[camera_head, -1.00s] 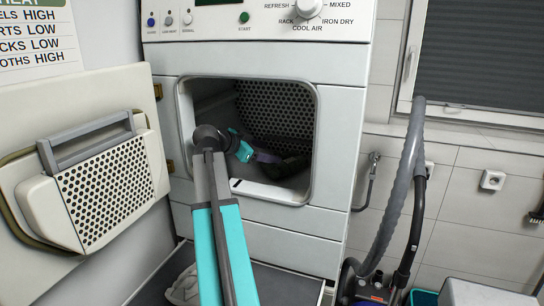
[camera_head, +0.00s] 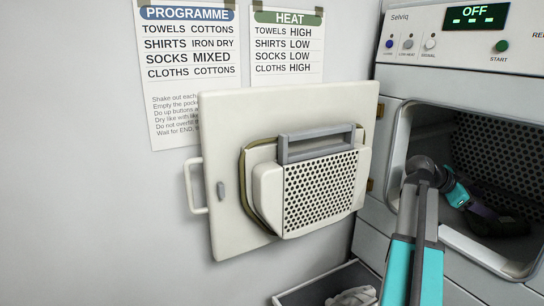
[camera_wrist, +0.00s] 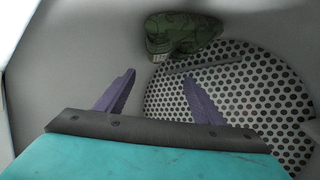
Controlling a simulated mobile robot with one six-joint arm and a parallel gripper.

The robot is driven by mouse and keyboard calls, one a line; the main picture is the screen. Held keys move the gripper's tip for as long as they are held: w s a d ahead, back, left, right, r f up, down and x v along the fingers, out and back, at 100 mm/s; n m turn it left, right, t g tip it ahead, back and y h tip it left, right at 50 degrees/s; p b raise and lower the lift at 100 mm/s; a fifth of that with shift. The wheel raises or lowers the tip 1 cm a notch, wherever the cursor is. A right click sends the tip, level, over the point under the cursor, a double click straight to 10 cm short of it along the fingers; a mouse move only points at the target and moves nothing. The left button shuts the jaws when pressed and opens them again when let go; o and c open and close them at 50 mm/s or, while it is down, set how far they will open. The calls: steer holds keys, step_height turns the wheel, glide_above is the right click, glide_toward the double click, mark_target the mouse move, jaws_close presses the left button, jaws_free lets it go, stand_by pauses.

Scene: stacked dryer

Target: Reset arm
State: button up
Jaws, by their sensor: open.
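My arm reaches through the open doorway of the dryer (camera_head: 388,190) at the right of the head view. My gripper (camera_wrist: 161,78) is inside the drum, with its two purple fingers spread apart and nothing between them. In the head view the gripper is small and partly in shadow. A rolled dark green patterned cloth (camera_wrist: 182,34) lies in the drum beyond the fingertips, apart from them, in the wrist view. The perforated drum back (camera_wrist: 235,95) is behind it. The dryer door (camera_head: 225,125) stands wide open on the left.
Programme (camera_head: 190,60) and heat (camera_head: 287,45) charts hang on the wall. The display (camera_head: 475,15) reads OFF. The dryer opening's rim surrounds my arm.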

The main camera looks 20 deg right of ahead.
steer(key=p, duration=0.3)
glide_toward(514, 220)
steer(key=x, duration=0.5)
steer(key=shift+d, duration=0.15)
